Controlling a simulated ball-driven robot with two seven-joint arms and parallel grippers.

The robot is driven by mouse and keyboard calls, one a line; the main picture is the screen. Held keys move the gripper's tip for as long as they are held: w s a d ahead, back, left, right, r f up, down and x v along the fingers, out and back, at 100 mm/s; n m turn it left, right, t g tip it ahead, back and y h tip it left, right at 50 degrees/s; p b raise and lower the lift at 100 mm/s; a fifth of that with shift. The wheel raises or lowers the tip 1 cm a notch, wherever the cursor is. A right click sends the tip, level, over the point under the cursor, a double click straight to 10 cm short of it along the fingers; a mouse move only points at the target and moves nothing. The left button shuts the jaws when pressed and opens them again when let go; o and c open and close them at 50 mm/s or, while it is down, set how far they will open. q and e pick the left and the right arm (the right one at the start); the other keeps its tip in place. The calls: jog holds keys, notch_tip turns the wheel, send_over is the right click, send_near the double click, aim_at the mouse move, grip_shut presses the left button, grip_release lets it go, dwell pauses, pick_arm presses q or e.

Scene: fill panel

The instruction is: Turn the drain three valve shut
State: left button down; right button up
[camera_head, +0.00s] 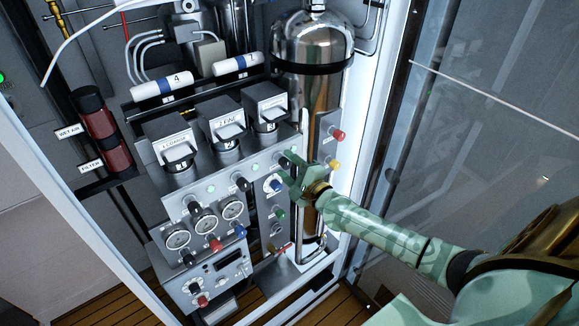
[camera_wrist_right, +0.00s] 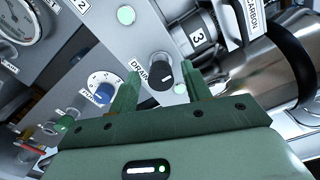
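The drain three valve shows in the right wrist view as a black knob (camera_wrist_right: 161,72) with a white pointer line, beside a "DRAIN" label on the grey panel. My right gripper (camera_wrist_right: 160,80) is open, with one green finger on each side of this knob. Gaps show between the fingers and the knob, so I see no grip. In the head view my right gripper (camera_head: 289,171) is at the panel's upper right, largely covering that knob. Two similar black knobs, one (camera_head: 243,184) to the left and one (camera_head: 195,208) farther left, are in the same row. My left gripper is not in view.
A blue knob (camera_wrist_right: 104,92) on a white dial sits close to my gripper's left finger. Red (camera_head: 338,135) and yellow (camera_head: 333,164) knobs stick out to the right. A tall metal cylinder (camera_head: 312,60) stands behind, and the cabinet frame (camera_head: 365,150) borders my arm.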

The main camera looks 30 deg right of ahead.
jog(key=s+d, duration=0.1)
jog(key=s, duration=1.5)
jog(key=shift+s, duration=0.15)
jog(key=shift+d, duration=0.15)
jog(key=s+d+f+n+g+b, duration=0.25)
jog(key=s+f+n, duration=0.3)
jog(key=f, duration=0.65)
jog(key=s+d+f+n+g+h+b, duration=0.1)
jog(key=s+f+n+g, duration=0.3)
jog(key=f+n, duration=0.5)
jog(key=s+d+f+n+g+b, duration=0.25)
jog(key=s+f+n, duration=0.25)
jog(key=f, duration=0.9)
jog(key=s+a+f+n+g+h+b, duration=0.1)
jog(key=s+a+f+n+g+b, duration=0.15)
jog(key=s+f, duration=0.55)
jog(key=s+a+f+n+g+b, duration=0.1)
jog(key=s+f+n+g+b, duration=0.1)
jog(key=s+f+g, duration=0.4)
jog(key=s+a+f+n+b, duration=0.1)
jog(key=s+a+f+b, duration=0.3)
jog(key=a+f, duration=0.6)
jog(key=s+a, duration=0.2)
jog(key=shift+s+f+y+b, duration=0.25)
jog(key=shift+s+y+b, duration=0.1)
jog(key=shift+y+b, duration=0.05)
